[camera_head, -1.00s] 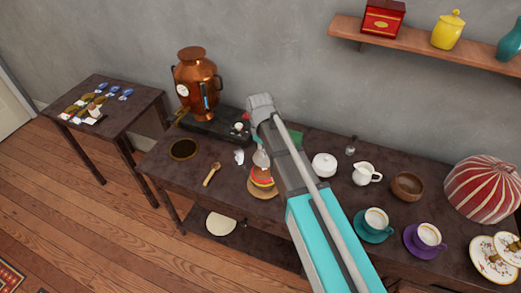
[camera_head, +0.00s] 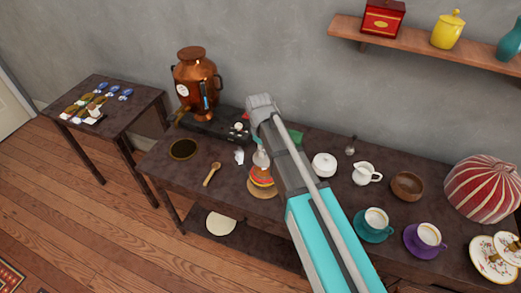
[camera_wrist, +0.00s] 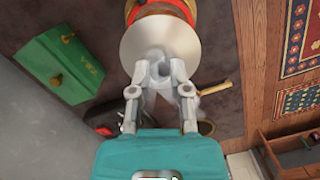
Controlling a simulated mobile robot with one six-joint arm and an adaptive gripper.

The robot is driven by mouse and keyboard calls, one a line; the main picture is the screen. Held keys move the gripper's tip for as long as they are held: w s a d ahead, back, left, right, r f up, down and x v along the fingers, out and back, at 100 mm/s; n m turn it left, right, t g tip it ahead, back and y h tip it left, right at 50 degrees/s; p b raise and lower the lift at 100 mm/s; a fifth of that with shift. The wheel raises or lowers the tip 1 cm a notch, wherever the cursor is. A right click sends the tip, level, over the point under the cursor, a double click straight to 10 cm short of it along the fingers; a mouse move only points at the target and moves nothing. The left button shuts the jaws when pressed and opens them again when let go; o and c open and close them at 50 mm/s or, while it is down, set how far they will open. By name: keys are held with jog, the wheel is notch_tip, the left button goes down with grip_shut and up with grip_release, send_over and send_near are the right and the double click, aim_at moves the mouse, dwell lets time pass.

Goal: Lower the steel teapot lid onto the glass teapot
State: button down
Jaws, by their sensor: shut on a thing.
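The steel teapot lid (camera_wrist: 158,42) is a pale, round disc in the wrist view. My gripper (camera_wrist: 158,68) is shut on its knob. The glass teapot (camera_wrist: 180,8) lies just beyond the lid, and the lid covers most of it. A red and orange band shows around its body. In the head view the glass teapot (camera_head: 262,176) stands on a round brown mat (camera_head: 258,192), with the grey lid (camera_head: 261,158) directly above it. I cannot tell whether lid and rim touch. My arm hides part of this area.
A wooden spoon (camera_head: 211,174) lies left of the teapot, and a copper urn (camera_head: 196,82) stands behind it. A green box (camera_wrist: 68,65) is close by. A white lidded pot (camera_head: 323,165) and a creamer (camera_head: 366,174) stand to the right.

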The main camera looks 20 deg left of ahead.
aim_at(264, 160)
jog(key=shift+f, duration=0.15)
jog(key=shift+f+b, duration=1.35)
jog(key=shift+b, duration=0.1)
jog(key=shift+f, duration=0.2)
dwell(0.4)
jog(key=shift+f+b, duration=0.7)
jog(key=shift+b, duration=0.2)
jog(key=shift+f+b, duration=0.55)
dwell(0.4)
jog(key=c, duration=0.5)
grip_release()
